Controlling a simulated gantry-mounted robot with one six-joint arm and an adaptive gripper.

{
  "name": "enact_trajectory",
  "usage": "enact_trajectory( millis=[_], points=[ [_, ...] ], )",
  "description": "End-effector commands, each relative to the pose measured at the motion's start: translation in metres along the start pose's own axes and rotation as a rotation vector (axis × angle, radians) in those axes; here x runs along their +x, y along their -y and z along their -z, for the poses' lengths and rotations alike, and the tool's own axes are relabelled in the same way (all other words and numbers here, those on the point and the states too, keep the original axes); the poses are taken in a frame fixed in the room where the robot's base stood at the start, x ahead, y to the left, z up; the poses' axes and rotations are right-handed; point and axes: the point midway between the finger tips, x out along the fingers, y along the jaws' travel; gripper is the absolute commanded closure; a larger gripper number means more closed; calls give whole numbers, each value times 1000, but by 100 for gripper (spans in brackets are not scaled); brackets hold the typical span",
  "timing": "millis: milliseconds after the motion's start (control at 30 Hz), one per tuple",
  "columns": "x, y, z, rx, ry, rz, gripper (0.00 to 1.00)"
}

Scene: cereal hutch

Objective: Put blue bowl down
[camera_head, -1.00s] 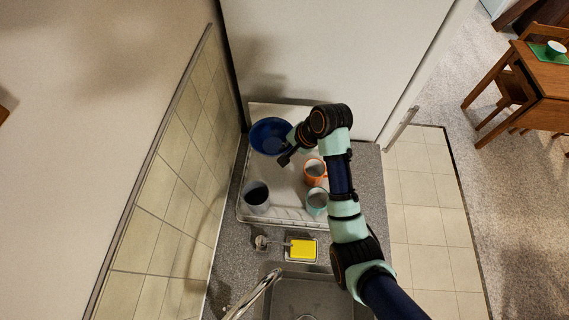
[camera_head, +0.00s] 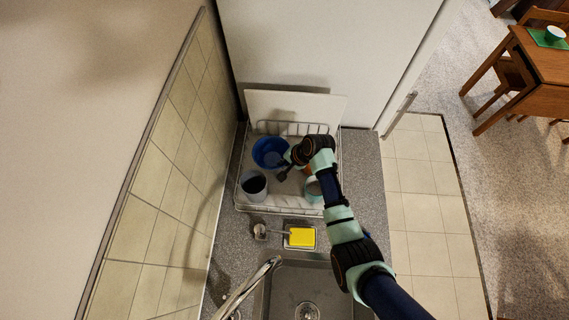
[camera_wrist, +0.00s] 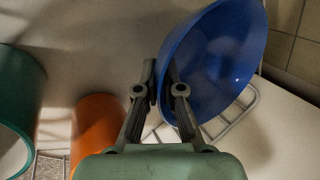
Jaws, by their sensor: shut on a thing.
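The blue bowl (camera_head: 268,152) is at the back left of the dish rack (camera_head: 241,204) in the head view. In the wrist view the bowl (camera_wrist: 222,62) is tilted, with its inside showing. My gripper (camera_wrist: 167,84) is shut on the bowl's near rim, one finger on each side of the wall. In the head view my gripper (camera_head: 282,172) is at the bowl's lower right, partly hidden by my wrist. I cannot tell whether the bowl touches the rack.
In the rack, a grey cup (camera_head: 254,193) stands front left and a teal mug (camera_head: 313,189) front right. An orange mug (camera_wrist: 98,128) is close to my gripper. A white board (camera_head: 290,104) stands behind. A yellow sponge (camera_head: 302,237) and the sink (camera_head: 280,300) are in front.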

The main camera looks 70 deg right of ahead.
Motion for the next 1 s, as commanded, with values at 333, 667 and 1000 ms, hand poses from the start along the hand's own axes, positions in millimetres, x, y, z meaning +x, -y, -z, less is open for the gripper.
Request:
enact_trajectory(
  millis=[333,667,1000],
  points=[
    [26,-14,2,0,0,1,100],
    [28,-15,2,0,1,-1,69],
    [23,-14,2,1,0,0,69]
  ],
)
